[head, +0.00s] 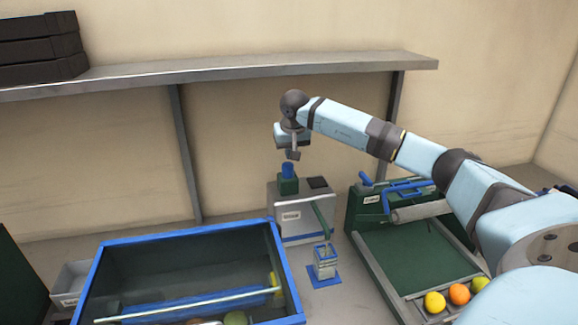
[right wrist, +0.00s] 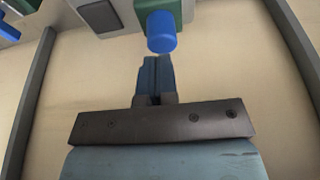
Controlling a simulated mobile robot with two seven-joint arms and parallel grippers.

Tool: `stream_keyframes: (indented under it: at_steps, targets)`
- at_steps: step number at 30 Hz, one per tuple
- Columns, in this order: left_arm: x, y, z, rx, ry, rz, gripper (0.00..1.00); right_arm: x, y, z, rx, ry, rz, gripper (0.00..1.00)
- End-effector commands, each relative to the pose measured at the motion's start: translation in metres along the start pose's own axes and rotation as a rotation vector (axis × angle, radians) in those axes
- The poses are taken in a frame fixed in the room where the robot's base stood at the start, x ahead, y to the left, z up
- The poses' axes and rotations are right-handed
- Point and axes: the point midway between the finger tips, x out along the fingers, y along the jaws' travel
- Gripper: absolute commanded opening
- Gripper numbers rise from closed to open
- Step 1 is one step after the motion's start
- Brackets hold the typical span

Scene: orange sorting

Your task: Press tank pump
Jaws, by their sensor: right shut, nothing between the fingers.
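The tank (head: 290,217) is a grey box with a label, standing at the back of the table below the shelf. On its top sits a green pump body with a blue pump knob (head: 287,171); the knob also shows in the right wrist view (right wrist: 162,32). My right gripper (head: 293,155) hangs just above the blue knob in the head view. Its fingers (right wrist: 155,72) are shut and empty, with a visible gap to the knob in the right wrist view. My left gripper is in neither view.
A green tub with a blue rim (head: 180,236) stands front left. A green sorting machine (head: 400,250) with several fruits (head: 459,294) is at right. A small jar (head: 325,261) sits on a blue pad below the tank's green spout. A shelf (head: 230,70) runs along the wall behind.

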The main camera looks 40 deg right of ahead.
Motion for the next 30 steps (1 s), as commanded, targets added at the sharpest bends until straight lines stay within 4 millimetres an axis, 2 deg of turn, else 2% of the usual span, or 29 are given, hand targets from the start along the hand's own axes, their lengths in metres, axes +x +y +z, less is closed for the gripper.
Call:
stream_keyframes:
  at_steps: [3, 6, 12, 30]
  targets:
    - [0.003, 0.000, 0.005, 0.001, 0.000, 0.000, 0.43, -0.028, 0.000, -0.001, 0.000, 0.006, -0.003, 0.00]
    - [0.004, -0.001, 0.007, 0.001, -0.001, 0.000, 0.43, -0.047, 0.000, -0.001, 0.000, 0.005, -0.002, 0.00]
    - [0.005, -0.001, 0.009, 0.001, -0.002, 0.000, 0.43, -0.070, 0.000, 0.000, 0.000, 0.003, -0.001, 0.00]
    - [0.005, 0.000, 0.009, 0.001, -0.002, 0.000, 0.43, -0.075, 0.000, 0.000, 0.001, 0.002, -0.001, 0.00]
